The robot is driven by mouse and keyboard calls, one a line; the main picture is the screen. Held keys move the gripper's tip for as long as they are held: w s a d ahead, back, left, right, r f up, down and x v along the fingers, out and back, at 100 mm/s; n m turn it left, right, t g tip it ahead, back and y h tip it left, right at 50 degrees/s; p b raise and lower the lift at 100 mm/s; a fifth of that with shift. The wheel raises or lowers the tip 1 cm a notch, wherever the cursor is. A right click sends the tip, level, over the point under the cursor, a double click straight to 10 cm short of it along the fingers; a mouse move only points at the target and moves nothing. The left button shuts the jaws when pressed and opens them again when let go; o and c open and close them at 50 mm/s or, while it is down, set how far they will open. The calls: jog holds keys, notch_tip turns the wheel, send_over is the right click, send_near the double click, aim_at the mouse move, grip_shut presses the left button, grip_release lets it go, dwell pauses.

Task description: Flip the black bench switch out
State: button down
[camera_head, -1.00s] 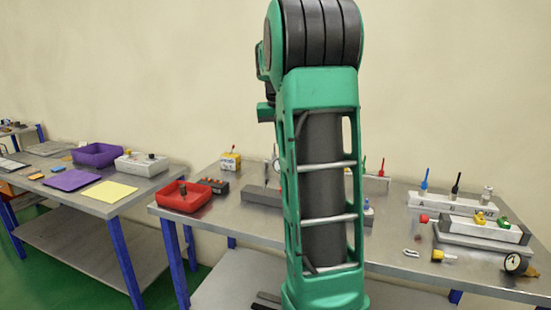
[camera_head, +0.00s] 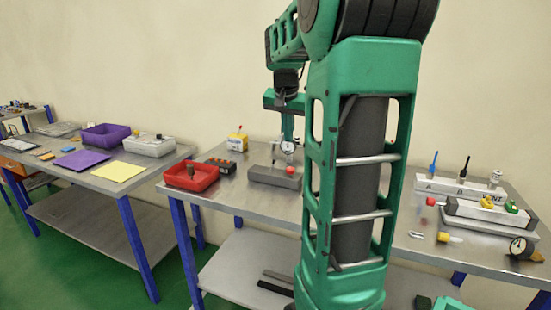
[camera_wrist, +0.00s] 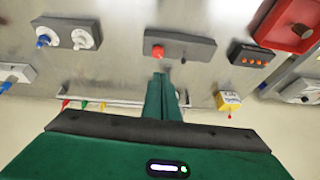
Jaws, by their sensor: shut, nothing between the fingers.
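No part is clearly marked as the black bench switch. A black box with a row of orange spots (camera_head: 220,167) lies on the bench by the red tray; it also shows in the wrist view (camera_wrist: 250,55). A black-topped upright lever (camera_head: 461,166) stands on the white block at the right. My gripper (camera_head: 288,136) hangs over the back of the bench, behind the grey block. In the wrist view my green fingers (camera_wrist: 162,82) are together and empty, pointing towards the grey block with a red knob (camera_wrist: 158,51), left of the black box.
The grey block (camera_head: 274,177) has a dial gauge above it in the head view. A yellow box with a red lever (camera_head: 237,141) and a red tray (camera_head: 191,178) stand left. My arm hides the bench middle. Valves and a gauge (camera_head: 519,247) lie right.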

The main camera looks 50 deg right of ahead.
jog(key=s+a+f+m+t+h, duration=0.1)
jog(key=s+a+f+m+t, duration=0.1)
jog(key=a+m, duration=0.3)
jog(key=shift+s+f+h, duration=0.2)
jog(key=shift+f+h, duration=0.1)
jog(key=shift+f, duration=0.4)
jog(key=shift+w+d+f, duration=0.9)
jog(key=shift+w+f, duration=0.4)
jog(key=shift+w+d+f, duration=0.95)
jog(key=shift+w+f, duration=0.3)
jog(key=shift+f, duration=0.05)
jog(key=shift+w+d+f, duration=0.9)
jog(key=shift+w+f, duration=0.4)
jog(key=shift+d, duration=0.1)
